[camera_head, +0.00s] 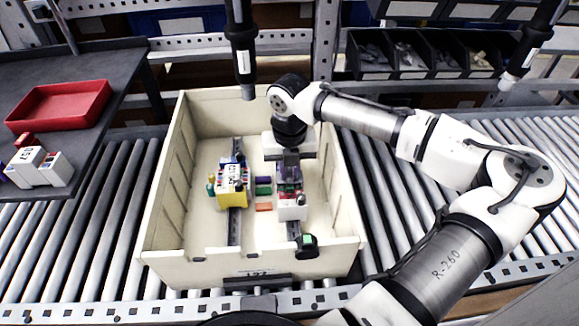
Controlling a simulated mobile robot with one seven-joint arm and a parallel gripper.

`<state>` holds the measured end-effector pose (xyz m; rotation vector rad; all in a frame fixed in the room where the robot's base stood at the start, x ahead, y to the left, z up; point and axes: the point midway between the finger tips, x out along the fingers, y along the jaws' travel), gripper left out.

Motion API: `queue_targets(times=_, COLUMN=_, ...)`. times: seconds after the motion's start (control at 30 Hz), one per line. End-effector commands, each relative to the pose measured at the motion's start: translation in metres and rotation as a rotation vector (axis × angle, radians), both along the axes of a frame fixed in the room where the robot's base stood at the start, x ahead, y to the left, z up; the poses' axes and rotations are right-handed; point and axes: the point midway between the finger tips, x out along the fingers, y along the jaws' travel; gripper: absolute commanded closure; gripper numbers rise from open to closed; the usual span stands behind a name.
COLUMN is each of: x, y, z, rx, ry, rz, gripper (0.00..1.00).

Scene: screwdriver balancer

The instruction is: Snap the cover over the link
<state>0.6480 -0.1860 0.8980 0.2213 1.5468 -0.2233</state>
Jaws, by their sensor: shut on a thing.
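My gripper (289,160) points down into the cream crate (160,185), over the far part of the right rail. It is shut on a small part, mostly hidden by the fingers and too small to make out. Just below the fingertips are dark and purple modules (288,186) on the right rail (294,231). A white block with red on top (292,208) sits nearer on that rail. I cannot tell the cover or the link apart at this size, nor whether the held part touches the modules.
The left rail (234,228) carries a yellow block (231,186). Green (263,190) and orange (264,207) pieces lie between the rails. A black-and-green piece (307,245) is at the near wall. A screwdriver-like tool (242,50) hangs above the crate. A red tray (60,105) stands left.

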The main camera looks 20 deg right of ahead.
Motion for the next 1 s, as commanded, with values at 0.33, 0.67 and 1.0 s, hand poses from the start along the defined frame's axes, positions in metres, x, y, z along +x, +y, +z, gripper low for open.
queue_targets(times=0.33, x=0.001, y=0.0, z=0.001, rx=-0.001, ry=-0.005, rz=0.0, gripper=0.77)
queue_targets(times=0.67, x=0.001, y=0.0, z=0.0, rx=-0.001, ry=-0.002, rz=0.0, gripper=0.59)
queue_targets(times=1.0, x=0.0, y=0.0, z=0.031, rx=0.0, ry=-0.005, rz=0.0, gripper=0.59)
